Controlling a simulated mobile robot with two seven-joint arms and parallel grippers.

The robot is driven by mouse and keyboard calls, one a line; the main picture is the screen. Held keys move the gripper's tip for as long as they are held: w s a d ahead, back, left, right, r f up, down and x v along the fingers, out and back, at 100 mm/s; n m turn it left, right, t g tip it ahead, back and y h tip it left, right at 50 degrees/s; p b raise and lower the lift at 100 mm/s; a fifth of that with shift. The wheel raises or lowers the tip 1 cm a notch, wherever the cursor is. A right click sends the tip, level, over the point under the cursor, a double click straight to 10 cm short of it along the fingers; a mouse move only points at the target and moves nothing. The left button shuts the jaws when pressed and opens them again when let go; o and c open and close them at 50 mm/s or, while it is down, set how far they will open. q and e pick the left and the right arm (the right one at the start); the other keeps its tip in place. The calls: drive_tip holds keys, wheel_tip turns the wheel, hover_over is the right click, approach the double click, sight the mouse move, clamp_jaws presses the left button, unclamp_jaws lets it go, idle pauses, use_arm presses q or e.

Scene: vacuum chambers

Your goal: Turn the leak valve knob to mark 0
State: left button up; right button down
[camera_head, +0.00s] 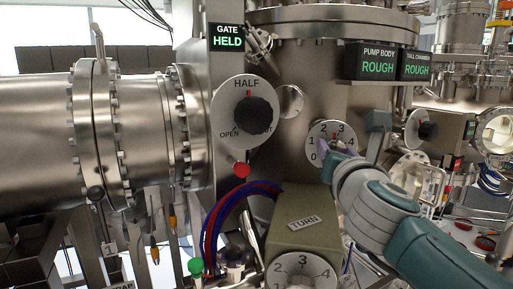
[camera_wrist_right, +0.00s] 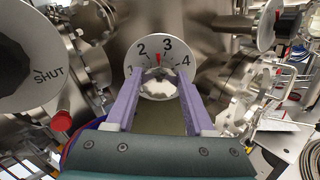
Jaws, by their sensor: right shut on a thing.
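The dial's numbers run from 0 to 4 in the head view. In the right wrist view a red mark stands between 2 and 3, nearer 3. My right gripper (camera_head: 326,150) reaches the dial from the lower right. Its purple fingers (camera_wrist_right: 160,88) are shut on the knob, one on each side. The fingers and arm hide the dial's lower right in the head view. My left gripper is not in view.
A gate dial (camera_head: 229,97) with a black knob, reading HALF, is left of the valve. A box labelled TURN (camera_head: 302,207) with another numbered dial (camera_head: 304,272) stands below. A black-knobbed dial (camera_head: 421,130) is at right. Red and blue cables (camera_head: 215,232) bend beside the box.

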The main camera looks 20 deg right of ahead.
drive_tip(key=n+p, duration=0.1)
drive_tip(key=n, duration=0.1)
drive_tip(key=shift+r+n, duration=0.15)
drive_tip(key=shift+n, duration=0.25)
drive_tip(key=n+p, duration=0.2)
drive_tip(key=n, duration=0.5)
drive_tip(key=n+p, duration=0.1)
drive_tip(key=n, duration=0.7)
drive_tip(key=n+p, duration=0.2)
drive_tip(key=n, duration=0.6)
drive_tip(key=shift+w+a+f+p, duration=0.2)
drive_tip(key=shift+f+p, duration=0.1)
drive_tip(key=shift+f, duration=0.1)
drive_tip(key=shift+s+n, duration=0.1)
drive_tip(key=shift+n, duration=0.2)
drive_tip(key=shift+c, duration=1.3)
unclamp_jaws()
